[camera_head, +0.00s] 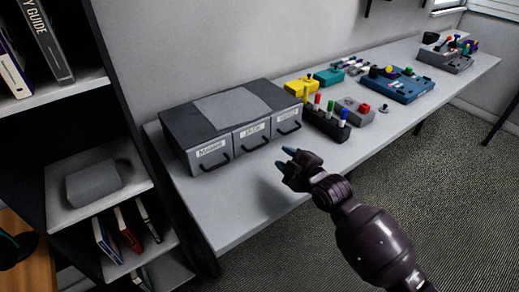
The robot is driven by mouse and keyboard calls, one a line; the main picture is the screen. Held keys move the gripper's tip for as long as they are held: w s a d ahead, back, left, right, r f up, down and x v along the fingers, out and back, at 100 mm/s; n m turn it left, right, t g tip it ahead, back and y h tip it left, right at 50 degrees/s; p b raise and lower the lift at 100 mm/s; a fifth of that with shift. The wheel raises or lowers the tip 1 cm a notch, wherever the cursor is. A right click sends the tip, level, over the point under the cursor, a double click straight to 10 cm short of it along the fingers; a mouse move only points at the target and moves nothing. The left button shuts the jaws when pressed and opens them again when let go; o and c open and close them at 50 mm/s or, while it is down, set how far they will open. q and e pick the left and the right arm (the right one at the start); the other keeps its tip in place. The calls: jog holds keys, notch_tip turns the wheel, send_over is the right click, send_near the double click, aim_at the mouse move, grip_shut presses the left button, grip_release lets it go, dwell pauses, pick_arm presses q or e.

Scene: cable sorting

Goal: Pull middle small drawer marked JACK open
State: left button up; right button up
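A grey drawer box (178,112) stands on the long table, with three small drawers side by side on its front. The middle drawer (250,139) carries a label that seems to read JACK and has a dark bar handle (254,147). All three drawers look closed. My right gripper (285,158) is in front of the box, to the right of the middle handle and apart from it. Its two bluish fingertips are spread, with nothing between them. My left gripper is not in view.
A black rack (325,124) with coloured pegs stands just right of the box. Behind it are a yellow block (301,88) and several coloured devices. A shelf unit with books stands at the left. The table (235,205) is clear in front of the drawers.

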aim_at(257, 148)
jog(key=shift+a+f+n+g, duration=0.3)
jog(key=shift+f+n, duration=0.1)
jog(key=shift+n, duration=0.6)
jog(key=f+n, duration=0.1)
jog(key=n, duration=0.2)
jog(key=shift+a+f, duration=0.1)
jog(key=shift+f, duration=0.05)
jog(key=shift+f+n, duration=0.15)
jog(key=shift+n, duration=0.85)
jog(key=shift+w+a+f, duration=0.1)
jog(key=shift+w+a, duration=0.25)
jog(key=shift+w, duration=0.05)
jog(key=b+x, duration=0.1)
jog(key=x, duration=0.7)
jog(key=shift+w+a+f+b, duration=0.2)
jog(key=shift+a+b, duration=0.1)
jog(key=shift+b, duration=0.1)
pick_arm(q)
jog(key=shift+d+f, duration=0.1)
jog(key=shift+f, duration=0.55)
pick_arm(e)
jog(key=shift+w+a, duration=0.3)
jog(key=shift+w, duration=0.15)
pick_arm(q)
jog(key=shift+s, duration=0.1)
pick_arm(e)
jog(key=shift+c, duration=0.3)
